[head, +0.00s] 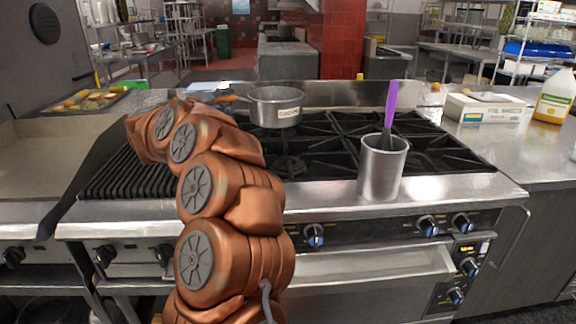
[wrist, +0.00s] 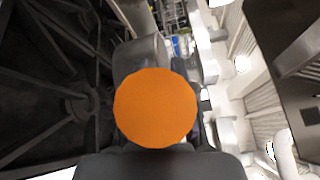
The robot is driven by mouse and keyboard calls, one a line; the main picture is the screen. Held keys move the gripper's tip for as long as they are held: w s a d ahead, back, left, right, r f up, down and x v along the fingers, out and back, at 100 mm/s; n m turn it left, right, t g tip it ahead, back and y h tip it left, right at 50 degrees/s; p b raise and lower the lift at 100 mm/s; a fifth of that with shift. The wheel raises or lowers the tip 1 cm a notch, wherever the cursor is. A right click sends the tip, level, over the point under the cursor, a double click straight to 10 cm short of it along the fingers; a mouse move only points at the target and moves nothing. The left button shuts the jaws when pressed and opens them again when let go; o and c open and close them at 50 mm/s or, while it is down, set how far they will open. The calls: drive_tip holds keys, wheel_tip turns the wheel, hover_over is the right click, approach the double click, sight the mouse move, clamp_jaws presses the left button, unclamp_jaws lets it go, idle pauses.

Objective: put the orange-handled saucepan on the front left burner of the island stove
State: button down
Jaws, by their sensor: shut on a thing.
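The saucepan (head: 276,108) is a grey metal pot with a label on its side, upright over the back left part of the island stove (head: 330,190). Whether it touches the grates is unclear. Its orange handle (head: 228,98) points left toward my arm. In the wrist view the round end of the orange handle (wrist: 155,107) faces the camera. My gripper (wrist: 155,120) is shut on this handle; in the head view my copper arm mostly hides it. The front left burner (head: 290,165) is bare, just right of my arm.
A metal canister (head: 381,170) with a purple-handled utensil (head: 391,105) stands at the stove's front, right of the front left burner. A ribbed grill (head: 130,175) lies left. A white box (head: 484,107) and a jug (head: 555,95) stand on the right counter.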

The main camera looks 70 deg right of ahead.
drive_tip(key=shift+m+g, duration=0.4)
drive_tip(key=shift+g, duration=0.3)
drive_tip(key=shift+s+d+f+b, duration=0.2)
drive_tip(key=shift+s+f, duration=0.3)
drive_tip(key=shift+f, duration=1.4)
drive_tip(key=shift+s+d+f+b, duration=0.15)
drive_tip(key=shift+s+f, duration=0.35)
drive_tip(key=shift+f, duration=1.45)
drive_tip(key=shift+s+d+f+b, duration=0.1)
drive_tip(key=shift+s+d+f, duration=0.3)
drive_tip(key=shift+f, duration=1.5)
drive_tip(key=shift+s+a+f, duration=0.1)
drive_tip(key=shift+a+f, duration=0.05)
drive_tip(key=c, duration=1)
unclamp_jaws()
drive_tip(key=a, duration=0.4)
drive_tip(key=w+a, duration=0.1)
drive_tip(key=a, duration=0.3)
drive_tip(key=w+a, duration=0.1)
drive_tip(key=a, duration=0.3)
drive_tip(key=shift+b, duration=0.4)
